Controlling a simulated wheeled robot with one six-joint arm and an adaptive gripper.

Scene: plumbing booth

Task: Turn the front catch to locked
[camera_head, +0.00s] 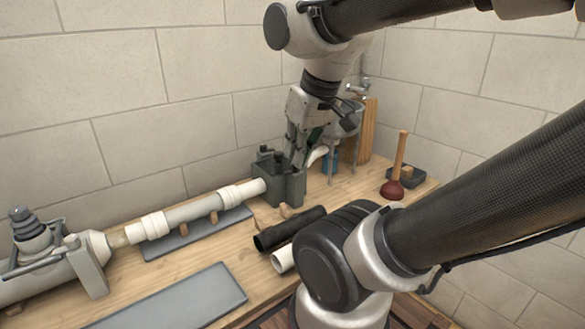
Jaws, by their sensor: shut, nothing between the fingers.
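A dark grey clamp block (283,188) stands on the wooden bench at the right end of a white pipe (215,201). Small dark upright parts show on its top. I cannot tell which of them is the front catch, nor how it is turned. My gripper (297,160) points down at the right side of the block's top, its fingers shut with nothing between them. The fingertips overlap the block in the picture; I cannot tell whether they touch it. They hide part of the block's top.
Black and white pipe pieces (290,229) lie in front of the block. A plunger (393,188) and a dark tray (408,178) are at the right. A grey plate (180,300) lies at the front left. Tiled walls close off the back.

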